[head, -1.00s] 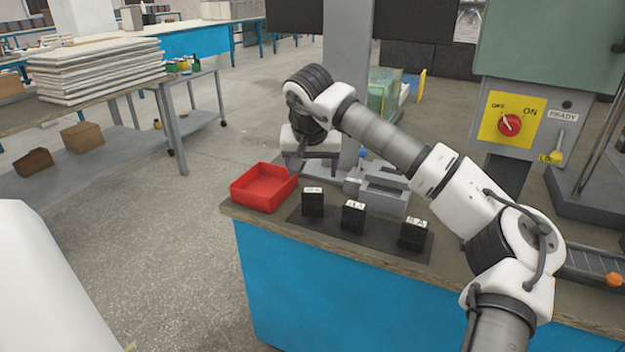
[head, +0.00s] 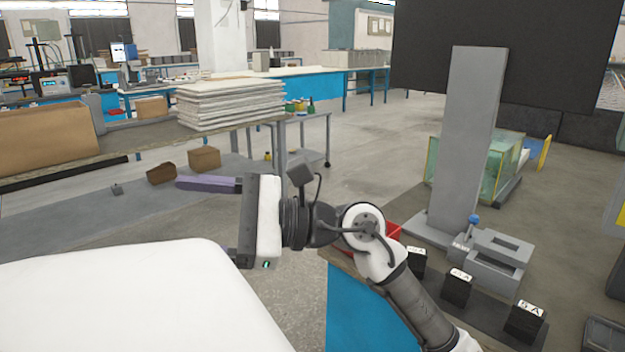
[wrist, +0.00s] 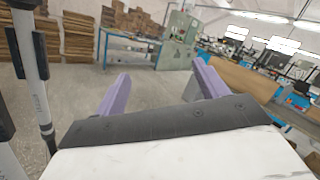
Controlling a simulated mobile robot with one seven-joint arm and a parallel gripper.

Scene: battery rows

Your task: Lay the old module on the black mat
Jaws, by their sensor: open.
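Three black modules with white labelled tops stand upright in a row on the bench in the head view: a left one (head: 416,263), a middle one (head: 457,289) and a right one (head: 524,322). I cannot tell which is the old module. They stand on a flat dark strip (head: 488,318), which looks like the black mat. My gripper (head: 207,218) is open and empty, left of the bench and away from the modules. One purple finger shows clearly; the other is mostly hidden. Both purple fingers (wrist: 160,72) show spread in the wrist view, with nothing between them.
A grey slotted fixture (head: 497,262) with a tall grey post (head: 470,140) stands behind the modules. A red tray (head: 394,231) is partly hidden by my arm.

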